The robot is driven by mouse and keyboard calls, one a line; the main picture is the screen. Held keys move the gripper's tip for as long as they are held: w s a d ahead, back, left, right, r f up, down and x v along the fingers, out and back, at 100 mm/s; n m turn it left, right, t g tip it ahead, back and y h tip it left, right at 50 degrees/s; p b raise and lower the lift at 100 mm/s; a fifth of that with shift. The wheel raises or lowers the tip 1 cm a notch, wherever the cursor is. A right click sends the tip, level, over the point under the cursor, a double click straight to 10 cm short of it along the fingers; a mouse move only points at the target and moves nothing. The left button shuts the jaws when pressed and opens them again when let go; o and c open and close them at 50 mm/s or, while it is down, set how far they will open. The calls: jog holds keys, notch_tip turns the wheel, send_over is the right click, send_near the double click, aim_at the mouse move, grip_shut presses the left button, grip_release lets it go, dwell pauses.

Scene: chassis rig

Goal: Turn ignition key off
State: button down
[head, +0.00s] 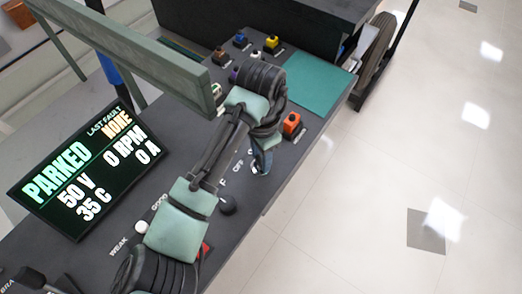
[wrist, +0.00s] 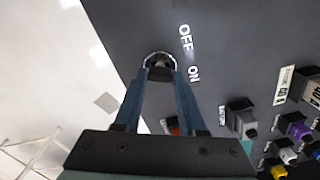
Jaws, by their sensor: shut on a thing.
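The ignition switch (wrist: 160,56) is a round silver-rimmed fitting on the dark panel, beside the printed OFF and ON labels. A dark key (wrist: 161,73) sits in it, mostly hidden by the fingertips. My gripper (wrist: 161,76) is shut on the key, with its two blue fingers reaching up to the switch in the wrist view. In the head view my gripper (head: 261,166) is at the panel's right edge, next to the OFF label, and the key is hidden there. The display (head: 85,170) reads PARKED, LAST FAULT NONE, 50 V, 0 RPM, 35 C and 0 A.
An orange button box (head: 292,124) stands close above my gripper in the head view. A black knob (head: 228,204) and a white knob (head: 141,227) are lower left. Several coloured connectors and a green mat (head: 318,82) are farther back. Open floor (head: 400,150) lies to the right.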

jog(key=n+p, duration=0.1)
jog(key=p, duration=0.1)
jog(key=n+p, duration=0.4)
jog(key=shift+r, duration=0.25)
jog(key=n+p, duration=0.4)
jog(key=n, duration=0.1)
jog(key=shift+f+n, duration=0.2)
jog(key=shift+n, duration=0.1)
jog(key=shift+p, duration=0.3)
jog(key=shift+w, duration=0.1)
jog(key=shift+c, duration=2.4)
grip_release()
notch_tip(320, 180, up, 13)
jog(key=p, duration=0.1)
